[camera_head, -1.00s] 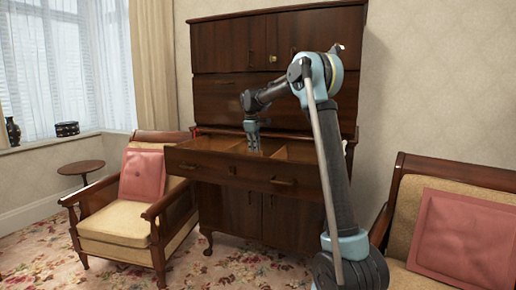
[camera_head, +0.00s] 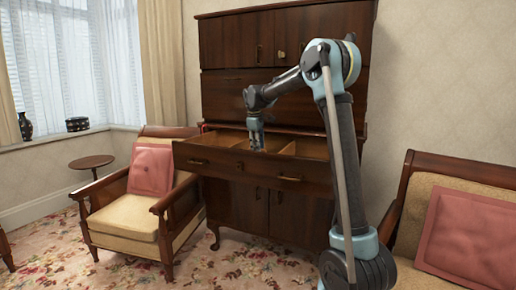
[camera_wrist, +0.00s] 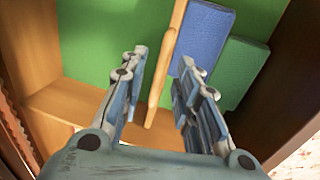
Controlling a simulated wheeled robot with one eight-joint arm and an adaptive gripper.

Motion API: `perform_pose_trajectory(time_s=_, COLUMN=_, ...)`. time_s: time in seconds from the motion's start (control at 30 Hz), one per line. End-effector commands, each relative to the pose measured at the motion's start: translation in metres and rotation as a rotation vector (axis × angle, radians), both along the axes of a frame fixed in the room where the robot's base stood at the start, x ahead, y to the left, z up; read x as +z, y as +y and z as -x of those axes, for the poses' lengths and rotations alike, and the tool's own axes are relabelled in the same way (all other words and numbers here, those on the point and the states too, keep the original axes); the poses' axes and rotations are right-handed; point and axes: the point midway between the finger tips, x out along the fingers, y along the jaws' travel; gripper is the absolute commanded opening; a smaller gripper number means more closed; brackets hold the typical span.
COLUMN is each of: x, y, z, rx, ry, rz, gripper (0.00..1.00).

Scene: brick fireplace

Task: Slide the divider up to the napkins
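The drawer (camera_head: 240,168) of the dark wood cabinet stands pulled open. My gripper (camera_head: 256,146) reaches down into it. In the wrist view my gripper (camera_wrist: 160,100) is open, with one finger either side of a light wooden divider (camera_wrist: 167,65). Gaps show between the divider and both fingers. Two folded cloth-like blocks, which look like the napkins, lie right of the divider: a blue one (camera_wrist: 205,38) and a green one (camera_wrist: 244,70). The right finger partly overlaps the blue one in the picture. I cannot tell whether the divider touches the blue one.
The drawer floor (camera_wrist: 85,40) is green, and is clear left of the divider. A wooden drawer wall (camera_wrist: 65,108) runs along the near side. A dark wall bounds the right. Armchairs (camera_head: 130,215) stand left and right of the cabinet.

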Motion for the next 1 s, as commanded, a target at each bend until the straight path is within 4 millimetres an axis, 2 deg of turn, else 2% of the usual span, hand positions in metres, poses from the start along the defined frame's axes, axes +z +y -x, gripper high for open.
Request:
perform_pose_trajectory(time_s=0.17, x=0.002, y=0.000, z=0.000, rx=0.000, ry=0.000, rz=0.000, gripper=0.29)
perform_pose_trajectory(time_s=0.27, x=0.010, y=0.000, z=0.002, rx=0.000, ry=0.000, rz=0.000, gripper=0.29)
perform_pose_trajectory(time_s=0.7, x=0.087, y=0.006, z=0.016, rx=0.001, ry=0.001, rz=0.000, gripper=0.29)
perform_pose_trajectory(time_s=0.83, x=0.104, y=0.007, z=0.019, rx=0.001, ry=0.001, rz=0.000, gripper=0.29)
perform_pose_trajectory(time_s=1.0, x=0.115, y=0.008, z=0.021, rx=0.000, ry=0.001, rz=0.000, gripper=0.29)
